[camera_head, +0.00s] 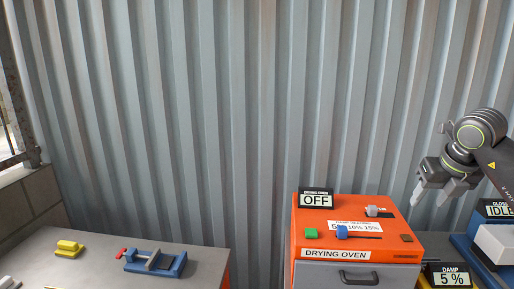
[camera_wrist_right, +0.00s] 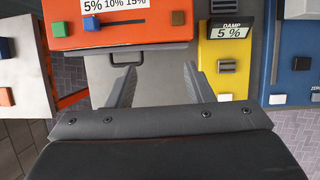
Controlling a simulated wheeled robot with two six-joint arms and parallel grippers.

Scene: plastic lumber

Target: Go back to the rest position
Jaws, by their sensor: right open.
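My right gripper (camera_head: 431,197) hangs in the air to the right of the orange drying oven (camera_head: 300,235) in the head view. It is open and holds nothing. In the right wrist view its two fingers (camera_wrist_right: 161,70) stand apart, with the oven's grey drawer front and dark handle beyond them. My left gripper is not in the head view.
The oven display (camera_head: 316,199) reads OFF. A yellow unit with a "DAMP 5 %" display (camera_head: 449,279) and a blue machine showing IDLE (camera_head: 498,210) stand at right. A blue vise (camera_head: 155,263) and yellow block (camera_head: 69,249) sit on the left bench.

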